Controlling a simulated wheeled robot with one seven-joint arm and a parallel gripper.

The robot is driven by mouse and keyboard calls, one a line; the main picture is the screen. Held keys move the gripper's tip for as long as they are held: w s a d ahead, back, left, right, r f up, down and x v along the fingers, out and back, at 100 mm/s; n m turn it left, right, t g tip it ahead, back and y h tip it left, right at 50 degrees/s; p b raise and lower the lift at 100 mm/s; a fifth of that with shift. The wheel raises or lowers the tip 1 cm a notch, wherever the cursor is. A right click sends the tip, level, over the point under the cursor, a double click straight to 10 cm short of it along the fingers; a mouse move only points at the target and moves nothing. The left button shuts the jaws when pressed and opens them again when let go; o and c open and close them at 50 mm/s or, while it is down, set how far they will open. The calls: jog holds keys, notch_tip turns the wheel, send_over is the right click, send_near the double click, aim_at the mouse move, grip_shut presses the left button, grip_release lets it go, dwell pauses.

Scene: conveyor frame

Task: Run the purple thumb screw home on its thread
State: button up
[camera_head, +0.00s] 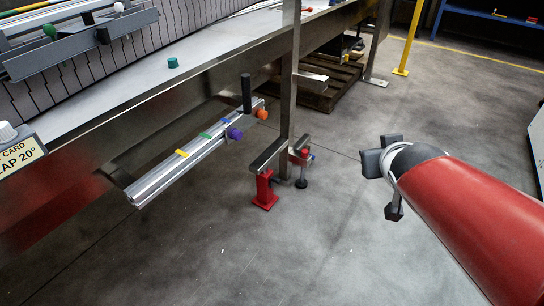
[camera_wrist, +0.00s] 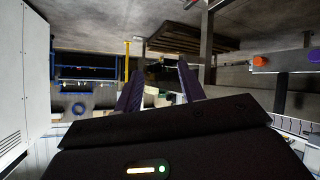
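The purple thumb screw (camera_head: 235,133) sits on the side of a silver rail (camera_head: 165,178) that sticks out below the conveyor. It shows in the wrist view (camera_wrist: 314,56) at the right edge, partly cut off. How far it is threaded in cannot be told. My gripper (camera_wrist: 160,85) has its two dark fingers spread with nothing between them. In the head view my arm's end is at right, over the floor, well apart from the screw; the fingers are mostly hidden there.
An orange knob (camera_head: 261,113) and black upright handle (camera_head: 246,92) are at the rail's far end. A steel post (camera_head: 289,80) and red clamp stand (camera_head: 265,190) lie between rail and arm. A yellow post (camera_head: 408,40) stands behind.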

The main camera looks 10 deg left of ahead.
jog(key=w+a+f+n+t+y+b, duration=0.1)
jog(key=w+a+f+n+t+y, duration=0.25)
jog(key=w+a, duration=0.5)
jog(key=n+g+y+b, duration=0.3)
jog(key=n+g+y, duration=0.45)
jog(key=y, duration=0.55)
send_near(240, 137)
jog(key=shift+m, duration=0.3)
jog(key=x, duration=0.8)
jog(key=shift+w+a+r+b, duration=0.1)
jog(key=shift+a+b, duration=0.2)
jog(key=shift+b, duration=0.1)
jog(key=shift+c, duration=0.3)
jog(key=shift+d, duration=0.1)
jog(key=c, duration=0.7)
jog(key=shift+c, duration=0.4)
jog(key=n, duration=1.6)
jog(key=shift+n, duration=0.4)
jog(key=n, duration=1.4)
jog(key=shift+n, duration=2.2)
jog(key=o, duration=1.1)
jog(key=shift+c, duration=0.2)
